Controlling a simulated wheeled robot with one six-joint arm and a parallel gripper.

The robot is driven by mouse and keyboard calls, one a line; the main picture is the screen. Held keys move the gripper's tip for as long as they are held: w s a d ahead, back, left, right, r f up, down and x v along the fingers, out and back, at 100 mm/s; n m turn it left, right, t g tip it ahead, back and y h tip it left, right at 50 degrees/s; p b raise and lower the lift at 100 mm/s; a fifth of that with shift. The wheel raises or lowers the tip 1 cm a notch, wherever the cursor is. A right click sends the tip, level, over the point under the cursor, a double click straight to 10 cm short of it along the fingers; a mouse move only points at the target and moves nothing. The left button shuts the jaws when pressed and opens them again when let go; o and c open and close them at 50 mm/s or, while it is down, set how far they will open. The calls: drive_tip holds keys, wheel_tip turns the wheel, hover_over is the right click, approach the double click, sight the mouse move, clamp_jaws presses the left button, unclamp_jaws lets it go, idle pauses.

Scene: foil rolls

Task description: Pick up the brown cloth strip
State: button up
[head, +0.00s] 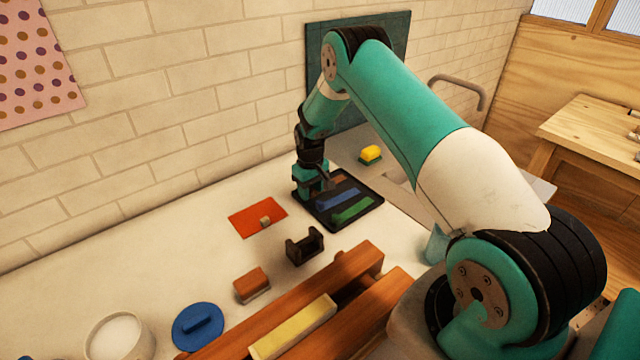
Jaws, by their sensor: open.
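A brown strip (342,180), likely the brown cloth strip, lies at the back of a black tray (366,211), partly hidden by my arm. A blue strip (338,198) and a green strip (352,211) lie in front of it in the same tray. My gripper (313,191) is open, pointing down over the tray's left back corner, beside the strips. I cannot tell how high it is above the tray or whether it touches anything.
A yellow and green sponge (370,155) sits behind the tray, near the sink tap (465,85). A red mat (257,217), black holder (304,245), brown block (252,285) and blue lid (197,327) are on the counter. A wooden rack (345,267) stands in front.

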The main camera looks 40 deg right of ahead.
drive_tip(key=shift+f, duration=0.3)
clamp_jaws()
drive_tip(key=shift+r, duration=0.1)
